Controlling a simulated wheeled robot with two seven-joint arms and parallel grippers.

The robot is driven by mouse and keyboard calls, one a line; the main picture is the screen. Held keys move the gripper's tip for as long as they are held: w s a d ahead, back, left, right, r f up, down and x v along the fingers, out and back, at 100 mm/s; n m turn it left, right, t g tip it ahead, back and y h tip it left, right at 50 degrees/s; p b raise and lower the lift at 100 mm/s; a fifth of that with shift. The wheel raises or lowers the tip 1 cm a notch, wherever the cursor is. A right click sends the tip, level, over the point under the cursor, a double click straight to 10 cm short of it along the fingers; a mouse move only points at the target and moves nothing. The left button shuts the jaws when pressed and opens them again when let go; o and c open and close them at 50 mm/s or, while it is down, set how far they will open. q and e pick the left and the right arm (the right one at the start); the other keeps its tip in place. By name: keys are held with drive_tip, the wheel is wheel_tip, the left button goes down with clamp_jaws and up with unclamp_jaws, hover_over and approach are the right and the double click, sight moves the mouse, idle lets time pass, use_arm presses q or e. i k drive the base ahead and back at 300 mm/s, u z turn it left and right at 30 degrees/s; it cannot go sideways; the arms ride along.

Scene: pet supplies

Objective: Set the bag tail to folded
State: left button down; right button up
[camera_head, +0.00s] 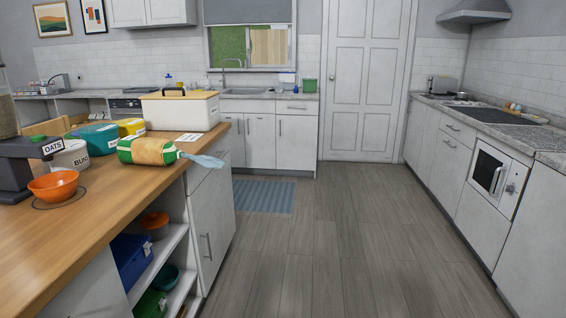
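A bag (147,151), green and tan with a white label, lies on its side near the right edge of the wooden counter (120,195). Its neck is gathered at the right end. A pale blue tail (204,161) spreads out from the neck and sticks out past the counter edge, not folded back against the bag. Neither of my grippers is in view.
A white bin with a handled lid (181,110) stands behind the bag. A teal bowl (93,138), a yellow tub (131,127), a white tub (70,155) and an orange bowl (54,185) are to the left. The floor (330,240) at right is clear.

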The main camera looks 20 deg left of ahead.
sight(208, 162)
drive_tip(key=z, duration=0.05)
drive_tip(key=i, duration=1.1)
drive_tip(key=u, duration=0.4)
